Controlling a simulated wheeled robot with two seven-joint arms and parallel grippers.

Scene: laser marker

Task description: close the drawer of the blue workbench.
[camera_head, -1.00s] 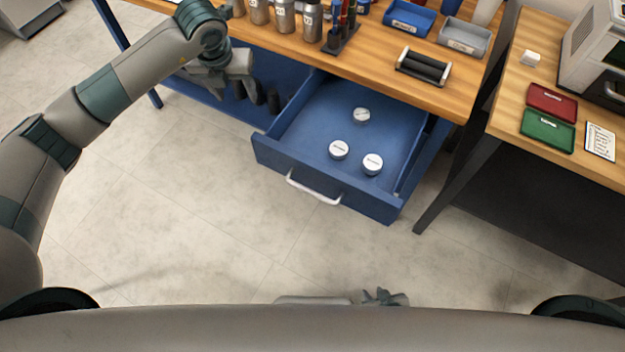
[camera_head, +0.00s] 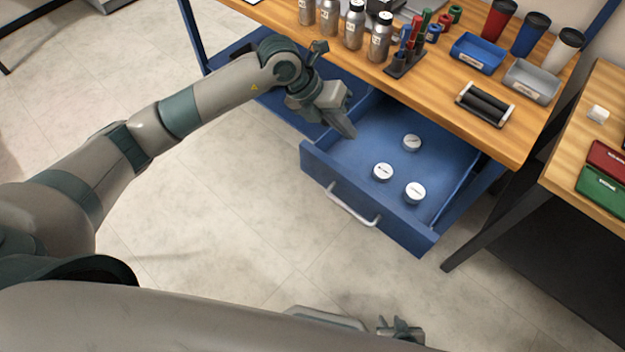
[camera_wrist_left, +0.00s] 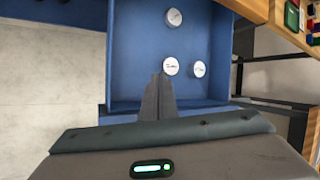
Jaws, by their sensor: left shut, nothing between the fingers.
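The blue workbench has a wooden top (camera_head: 440,105) and an open blue drawer (camera_head: 345,180) pulled out toward me. The drawer's silver handle (camera_head: 352,207) is on its front panel. Several round white-topped pucks lie inside, one of them near the front (camera_head: 383,172). My left gripper (camera_head: 345,128) is shut and empty, above the drawer's left side wall. In the left wrist view its closed fingers (camera_wrist_left: 158,98) overlap the drawer's front part, and the drawer floor (camera_wrist_left: 140,50) shows beyond. My right gripper (camera_head: 400,328) is low at the bottom edge, away from the drawer; its fingers are too small to judge.
Steel bottles (camera_head: 353,25), a pen holder (camera_head: 403,62), a blue tray (camera_head: 478,52), a grey tray (camera_head: 531,80) and a black roller stand (camera_head: 485,103) are on the bench top. A second table (camera_head: 585,125) stands at right. The floor before the drawer is clear.

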